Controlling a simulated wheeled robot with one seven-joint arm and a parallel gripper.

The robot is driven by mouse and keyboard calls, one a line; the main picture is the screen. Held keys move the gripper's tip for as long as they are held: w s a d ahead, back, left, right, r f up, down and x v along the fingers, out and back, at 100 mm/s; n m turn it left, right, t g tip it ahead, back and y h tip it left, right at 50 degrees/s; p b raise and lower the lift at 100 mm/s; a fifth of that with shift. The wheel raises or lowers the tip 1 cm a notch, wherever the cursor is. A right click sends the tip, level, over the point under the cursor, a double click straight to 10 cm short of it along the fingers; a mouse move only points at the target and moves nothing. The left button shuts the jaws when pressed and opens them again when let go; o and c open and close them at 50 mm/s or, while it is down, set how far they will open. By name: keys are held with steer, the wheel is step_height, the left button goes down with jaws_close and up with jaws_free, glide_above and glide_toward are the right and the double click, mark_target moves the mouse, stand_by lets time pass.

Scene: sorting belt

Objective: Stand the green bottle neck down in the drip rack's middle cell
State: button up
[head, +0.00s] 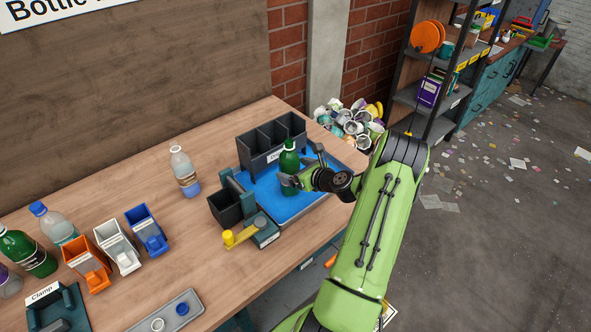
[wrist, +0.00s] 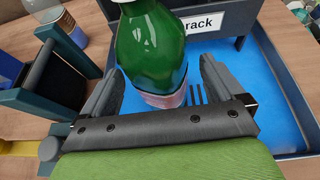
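The green bottle (head: 289,160) stands upright, neck up, on the blue tray surface, in front of the drip rack. In the wrist view its green body (wrist: 152,50) and pale label fill the space between my fingers; its neck is out of frame. My gripper (head: 304,168) is low around the bottle. In the wrist view the fingers (wrist: 162,72) are spread, with a visible gap on the bottle's right side. The dark drip rack (head: 260,165) has three cells in a row, which look empty; the bottle partly hides its front label.
The blue tray (head: 283,208) has a dark rim. A dark box with a yellow-handled fixture (head: 237,236) stands at its left. A clear bottle (head: 184,172) stands further left. Orange, white and blue bins (head: 146,228) and more bottles fill the table's left side.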

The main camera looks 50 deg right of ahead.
steer(key=shift+r, duration=0.1)
steer(key=shift+s+r, duration=0.2)
steer(key=shift+r, duration=0.05)
steer(key=v, duration=1.2)
steer(key=w+a+r+n+g+y, duration=0.25)
steer(key=a+r+n, duration=0.25)
steer(key=a+n, duration=0.55)
steer(key=w+a+r+n+g+y, duration=0.1)
steer(key=w+a+r+n+g, duration=0.25)
steer(key=a+n, duration=0.75)
steer(key=s+a+r+n+g+h, duration=0.1)
steer(key=s+a+r+n, duration=0.3)
steer(key=s+a+n, duration=0.2)
steer(key=s+a+r+n+h, duration=0.1)
steer(key=s+a+r+n, duration=0.4)
steer(key=s+n, duration=0.4)
steer(key=s+a, duration=0.1)
steer(key=s, duration=0.1)
steer(key=shift+s+a+g+p, duration=0.2)
steer(key=shift+s+g+p, duration=0.15)
steer(key=shift+g, duration=0.05)
steer(key=shift+n, duration=0.25)
